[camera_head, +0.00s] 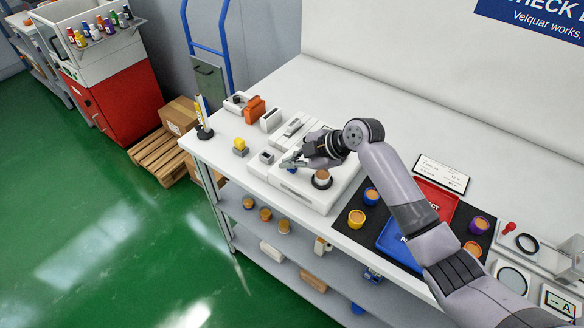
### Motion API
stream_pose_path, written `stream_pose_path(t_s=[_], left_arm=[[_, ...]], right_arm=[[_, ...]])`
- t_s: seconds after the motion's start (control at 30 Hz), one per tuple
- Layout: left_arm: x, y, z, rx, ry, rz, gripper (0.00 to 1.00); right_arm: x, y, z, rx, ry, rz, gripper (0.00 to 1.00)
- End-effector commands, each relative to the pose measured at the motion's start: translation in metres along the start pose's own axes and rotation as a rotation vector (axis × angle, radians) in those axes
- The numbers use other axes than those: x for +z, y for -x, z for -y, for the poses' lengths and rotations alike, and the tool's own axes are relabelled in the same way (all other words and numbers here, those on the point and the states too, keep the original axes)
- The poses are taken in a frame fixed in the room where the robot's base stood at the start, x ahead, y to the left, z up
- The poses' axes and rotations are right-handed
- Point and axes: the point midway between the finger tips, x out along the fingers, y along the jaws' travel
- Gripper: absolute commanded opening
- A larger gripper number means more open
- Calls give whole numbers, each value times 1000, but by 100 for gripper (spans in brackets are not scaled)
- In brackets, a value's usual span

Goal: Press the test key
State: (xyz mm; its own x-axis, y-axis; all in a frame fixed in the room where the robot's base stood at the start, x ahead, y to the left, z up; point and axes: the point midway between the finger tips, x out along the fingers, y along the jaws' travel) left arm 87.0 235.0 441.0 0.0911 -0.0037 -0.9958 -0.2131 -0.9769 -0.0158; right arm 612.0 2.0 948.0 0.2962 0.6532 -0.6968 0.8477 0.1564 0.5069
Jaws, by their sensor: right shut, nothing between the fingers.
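A white flat device (306,192) stands on the white bench, left of the dark mat. A small pot with a brown top (322,175) sits in a dark ring on the device. My right gripper (289,163) is shut and empty, low over the device's left rear part. A small blue spot (292,170) shows by its fingertips; I cannot tell whether it is a key. The test key is not clearly made out and may be hidden by the gripper. I cannot tell whether the fingertips touch the device. My left gripper is not in view.
A dark mat (351,190) to the right carries a blue tray (391,239), a red tray (442,201) and several pots.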

Motion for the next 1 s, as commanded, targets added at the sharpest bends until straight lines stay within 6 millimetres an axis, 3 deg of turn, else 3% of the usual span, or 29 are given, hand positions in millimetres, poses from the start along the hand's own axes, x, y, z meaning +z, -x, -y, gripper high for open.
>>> stream_pose_path(t_s=[0.67, 1.0], left_arm=[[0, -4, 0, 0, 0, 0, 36], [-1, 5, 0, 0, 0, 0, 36]], right_arm=[[3, -4, 3, -1, -1, 1, 0], [-3, 6, -4, 0, 1, 2, 0]])
